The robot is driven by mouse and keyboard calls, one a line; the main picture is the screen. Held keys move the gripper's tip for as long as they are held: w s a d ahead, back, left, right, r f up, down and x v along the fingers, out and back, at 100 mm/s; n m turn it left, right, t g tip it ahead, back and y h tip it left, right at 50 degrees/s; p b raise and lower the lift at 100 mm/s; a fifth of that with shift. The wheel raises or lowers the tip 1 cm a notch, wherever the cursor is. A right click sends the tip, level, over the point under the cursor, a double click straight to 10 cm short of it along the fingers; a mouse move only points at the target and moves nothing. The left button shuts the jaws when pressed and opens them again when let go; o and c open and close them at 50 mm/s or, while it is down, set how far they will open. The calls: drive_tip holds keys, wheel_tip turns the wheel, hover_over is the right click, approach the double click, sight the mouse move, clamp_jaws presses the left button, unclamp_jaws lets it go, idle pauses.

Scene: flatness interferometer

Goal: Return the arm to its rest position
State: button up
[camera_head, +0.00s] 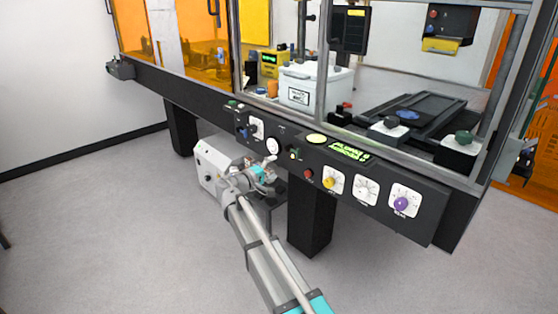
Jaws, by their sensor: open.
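My arm (262,245) reaches up from the bottom of the view, grey with teal bands. At its far end my gripper (268,173) is open, with no object visible in it. It is small in the picture, just below the lower edge of the black control panel (425,217). I cannot tell whether it touches the panel. It hides part of a white box unit (212,165) that stands low behind it.
A dark table leg (312,225) stands right of my arm. The grey floor (90,230) at left is clear.

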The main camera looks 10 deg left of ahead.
drive_tip(key=s+d+f+m+g+y, duration=0.1)
drive_tip(key=s+d+f+m+g, duration=0.4)
drive_tip(key=d, duration=0.6)
drive_tip(key=s+d+f+g+y, duration=0.1)
drive_tip(key=s+d+f+g, duration=0.4)
drive_tip(key=d, duration=0.7)
drive_tip(key=s+d+f+m+g+y, duration=0.25)
drive_tip(key=s+d+f+y, duration=0.2)
drive_tip(key=s, duration=0.45)
drive_tip(key=s+d+f+m+g+y, duration=0.25)
drive_tip(key=s+d+f+y, duration=0.2)
drive_tip(key=s, duration=0.45)
wheel_tip(320, 180, up, 27)
drive_tip(key=p, duration=2.6)
drive_tip(key=shift+f+t, duration=0.2)
drive_tip(key=shift+t, duration=0.2)
